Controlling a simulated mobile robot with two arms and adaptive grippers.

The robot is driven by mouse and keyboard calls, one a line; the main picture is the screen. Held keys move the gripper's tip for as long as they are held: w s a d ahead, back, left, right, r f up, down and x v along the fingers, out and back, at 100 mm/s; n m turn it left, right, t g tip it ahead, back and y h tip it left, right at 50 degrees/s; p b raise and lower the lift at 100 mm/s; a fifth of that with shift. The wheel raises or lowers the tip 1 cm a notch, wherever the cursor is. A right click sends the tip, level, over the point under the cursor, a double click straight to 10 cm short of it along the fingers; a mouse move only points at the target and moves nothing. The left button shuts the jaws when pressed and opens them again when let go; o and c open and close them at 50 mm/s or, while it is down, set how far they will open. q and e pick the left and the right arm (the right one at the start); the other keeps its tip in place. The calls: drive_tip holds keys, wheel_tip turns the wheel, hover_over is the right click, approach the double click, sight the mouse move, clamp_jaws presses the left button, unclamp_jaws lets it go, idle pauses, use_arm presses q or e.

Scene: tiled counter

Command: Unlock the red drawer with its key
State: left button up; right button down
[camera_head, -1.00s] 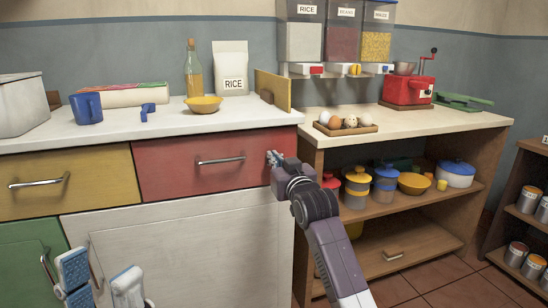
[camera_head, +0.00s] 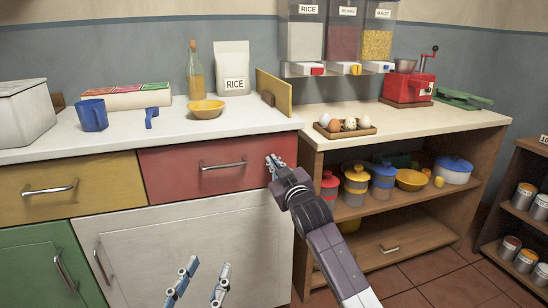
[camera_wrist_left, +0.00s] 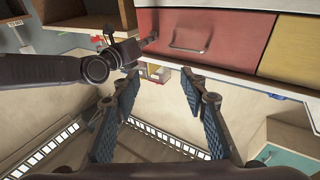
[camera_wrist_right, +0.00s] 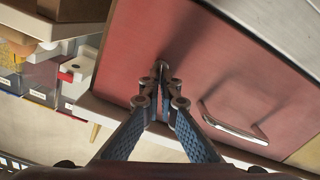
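The red drawer (camera_head: 200,168) is closed under the counter, with a metal bar handle (camera_head: 223,165). It also shows in the right wrist view (camera_wrist_right: 235,65). My right gripper (camera_head: 273,161) is at the drawer's upper right corner. In the right wrist view its fingers (camera_wrist_right: 160,95) are close together at a small round metal lock (camera_wrist_right: 160,67) on the drawer front. They appear shut on the key, which is mostly hidden between them. My left gripper (camera_head: 205,270) is open and empty, low in front of the white cabinet door; its parted fingers show in the left wrist view (camera_wrist_left: 160,85).
On the counter stand a blue mug (camera_head: 92,115), a small blue item (camera_head: 151,117), a yellow bowl (camera_head: 206,109) and a rice bag (camera_head: 232,68). A yellow drawer (camera_head: 85,186) adjoins the red one. An open shelf with jars (camera_head: 355,185) stands close right of my right gripper.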

use_arm(q)
wheel_tip(320, 180, down, 8)
drive_tip(key=a+g+y+p, duration=0.1)
drive_tip(key=g+p, duration=0.1)
drive_tip(key=g, duration=0.2)
drive_tip(key=s+a+f+g+y+p, duration=0.1)
drive_tip(key=s+a+f+g+p, duration=0.2)
drive_tip(key=s+f+g, duration=0.3)
drive_tip(key=s+a+f+g+y+p, duration=0.2)
drive_tip(key=s+f+g, duration=0.4)
drive_tip(key=s+f, duration=0.4)
drive_tip(key=shift+s+a+f+n+y+p, duration=0.35)
drive_tip(key=shift+s+a+p, duration=0.35)
drive_tip(key=shift+s+a, duration=0.35)
use_arm(e)
drive_tip(key=shift+s+a+f+n, duration=0.1)
drive_tip(key=shift+f+n, duration=0.1)
drive_tip(key=shift+n, duration=2.05)
drive_tip(key=shift+w+a+f+n, duration=0.1)
drive_tip(key=shift+a+f+n, duration=0.05)
drive_tip(key=shift+n, duration=2.15)
drive_tip(key=shift+s+a+f+n, duration=0.1)
drive_tip(key=shift+f+n, duration=0.1)
drive_tip(key=shift+n, duration=2.05)
use_arm(q)
drive_tip(key=shift+s+d, duration=0.15)
use_arm(e)
drive_tip(key=c, duration=2.6)
unclamp_jaws()
